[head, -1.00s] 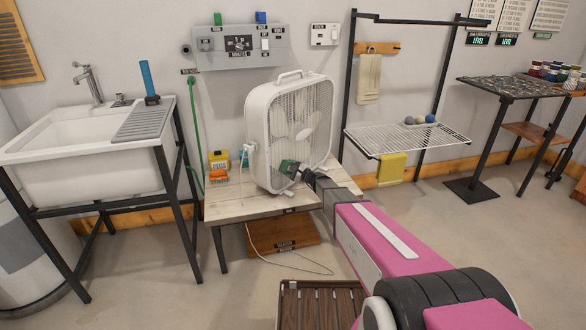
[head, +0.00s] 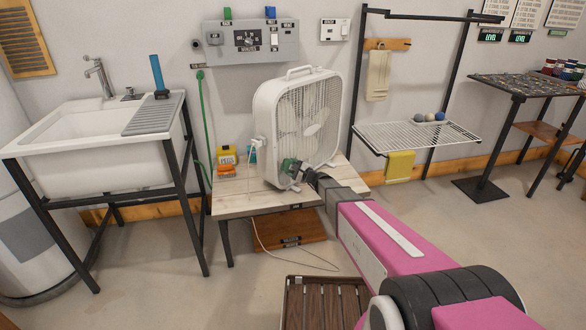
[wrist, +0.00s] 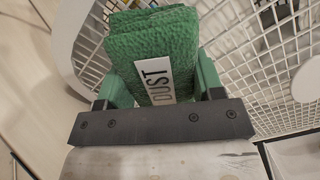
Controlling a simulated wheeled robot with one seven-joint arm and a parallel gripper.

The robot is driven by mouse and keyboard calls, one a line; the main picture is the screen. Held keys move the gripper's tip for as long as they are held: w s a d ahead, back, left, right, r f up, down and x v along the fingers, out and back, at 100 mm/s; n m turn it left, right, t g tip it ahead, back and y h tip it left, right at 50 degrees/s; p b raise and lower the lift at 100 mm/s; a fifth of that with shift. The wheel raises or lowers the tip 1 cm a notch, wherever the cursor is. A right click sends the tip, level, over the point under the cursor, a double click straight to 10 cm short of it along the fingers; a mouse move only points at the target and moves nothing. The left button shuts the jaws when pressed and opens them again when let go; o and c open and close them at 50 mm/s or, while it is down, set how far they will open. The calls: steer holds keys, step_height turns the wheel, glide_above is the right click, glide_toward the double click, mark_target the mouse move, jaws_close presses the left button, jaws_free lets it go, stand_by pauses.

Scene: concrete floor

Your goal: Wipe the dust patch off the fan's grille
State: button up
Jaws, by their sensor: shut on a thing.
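The white box fan (head: 300,125) stands upright on the small wooden table (head: 240,195), and its grille (wrist: 255,75) also shows in the wrist view. My gripper (head: 294,170) is at the lower part of the fan's front. In the wrist view my gripper (wrist: 158,92) is shut on a green folded cloth (wrist: 152,45) with a label reading DUST. The cloth is close against the grille; I cannot tell whether it touches. No dust patch can be made out; the cloth and gripper hide part of the grille.
A yellow container (head: 227,157) and an orange item (head: 226,171) stand left of the fan. A sink (head: 85,150) is at the left. A wire shelf (head: 415,136) with a hanging yellow cloth (head: 400,166) is at the right. A slatted wooden crate (head: 325,300) sits on the floor in front.

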steer(key=shift+v, duration=3)
steer(key=shift+v, duration=1.5)
steer(key=shift+r, duration=0.1)
